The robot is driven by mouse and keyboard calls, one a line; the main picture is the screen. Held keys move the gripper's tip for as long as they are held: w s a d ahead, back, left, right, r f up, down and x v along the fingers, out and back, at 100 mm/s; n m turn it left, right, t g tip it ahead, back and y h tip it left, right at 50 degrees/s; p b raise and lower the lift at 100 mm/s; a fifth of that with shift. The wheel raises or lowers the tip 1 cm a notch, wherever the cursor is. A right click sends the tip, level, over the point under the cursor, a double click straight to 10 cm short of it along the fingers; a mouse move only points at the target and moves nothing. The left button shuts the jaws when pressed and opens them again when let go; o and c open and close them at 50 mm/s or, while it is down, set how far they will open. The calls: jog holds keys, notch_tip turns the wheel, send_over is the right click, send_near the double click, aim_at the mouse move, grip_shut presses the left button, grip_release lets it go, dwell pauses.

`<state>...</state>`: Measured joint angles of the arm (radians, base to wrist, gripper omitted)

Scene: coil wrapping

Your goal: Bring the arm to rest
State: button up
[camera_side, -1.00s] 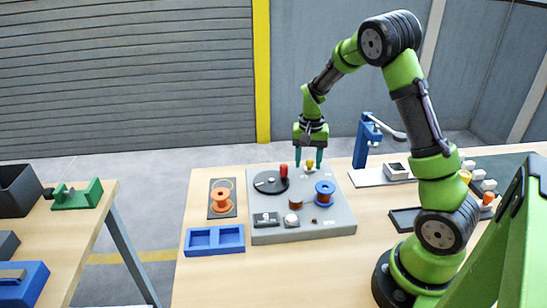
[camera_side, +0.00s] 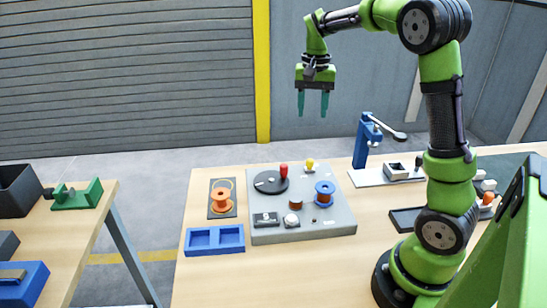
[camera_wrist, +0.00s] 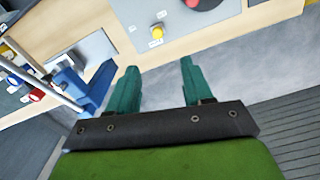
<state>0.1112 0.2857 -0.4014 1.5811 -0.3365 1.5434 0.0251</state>
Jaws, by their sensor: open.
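My gripper (camera_side: 313,104) is open and empty, raised high above the far side of the table in the side view. Its two teal fingers point down, well apart. In the wrist view the gripper (camera_wrist: 162,72) shows both fingers spread with nothing between them. Below it in the side view is the grey winding station (camera_side: 330,222), with a black disc with a red knob (camera_side: 271,180), a yellow knob (camera_side: 310,164), a blue spool (camera_side: 325,192) and a dark red coil (camera_side: 295,202). The yellow knob also shows in the wrist view (camera_wrist: 157,31), apart from the fingers.
An orange spool (camera_side: 221,199) stands on a dark plate left of the station. A blue two-part tray (camera_side: 214,249) lies in front of it. A blue lever press (camera_side: 367,142) stands at the back right. The air around my gripper is clear.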

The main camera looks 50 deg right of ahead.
jog(key=shift+r, duration=0.2)
jog(key=s+a+r+n+t+y, duration=0.1)
jog(key=s+a+n+t, duration=0.2)
jog(key=s+a, duration=0.4)
jog(key=s+a+r+n+t+y, duration=0.1)
jog(key=s+a+n+t, duration=0.3)
jog(key=a, duration=0.9)
jog(key=s, duration=0.3)
jog(key=shift+a+n, duration=0.3)
jog(key=shift+a, duration=0.1)
